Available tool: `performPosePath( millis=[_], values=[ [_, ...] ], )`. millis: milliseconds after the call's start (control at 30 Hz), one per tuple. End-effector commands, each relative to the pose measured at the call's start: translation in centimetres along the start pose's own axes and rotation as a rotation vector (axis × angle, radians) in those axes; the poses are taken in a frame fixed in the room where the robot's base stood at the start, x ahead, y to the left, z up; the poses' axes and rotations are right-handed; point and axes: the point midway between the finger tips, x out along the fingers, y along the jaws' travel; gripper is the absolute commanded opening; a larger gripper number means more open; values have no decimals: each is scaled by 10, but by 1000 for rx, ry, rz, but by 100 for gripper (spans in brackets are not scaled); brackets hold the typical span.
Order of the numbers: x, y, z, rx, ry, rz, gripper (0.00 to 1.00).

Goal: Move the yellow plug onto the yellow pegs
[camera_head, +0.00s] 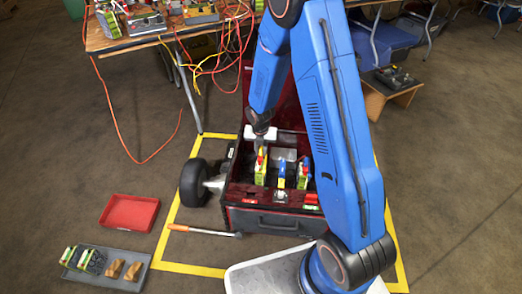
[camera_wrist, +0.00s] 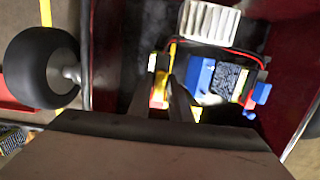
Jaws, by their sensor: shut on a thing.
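My gripper (camera_head: 262,146) points down into the open dark red box (camera_head: 270,220). In the wrist view, the fingers (camera_wrist: 160,88) are closed around a small yellow and orange-red piece, which appears to be the yellow plug (camera_wrist: 158,90). Its lower part is hidden by the fingers. Just below my gripper in the head view stands a yellow-green unit (camera_head: 260,178) in the left part of the box. I cannot make out the yellow pegs or whether the plug touches them.
A blue-topped unit (camera_head: 281,177) and another yellow-green unit (camera_head: 302,172) stand to the right inside the box. A black wheel (camera_head: 194,183) is left of the box. A screwdriver-like tool (camera_head: 205,231), a red tray (camera_head: 129,212) and a grey tray (camera_head: 128,277) lie on the floor.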

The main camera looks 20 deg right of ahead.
Motion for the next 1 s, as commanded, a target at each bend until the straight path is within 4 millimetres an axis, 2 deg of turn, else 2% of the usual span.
performPosePath(
  millis=[1000],
  values=[
    [20,0,-2,0,0,0,0]
  ],
)
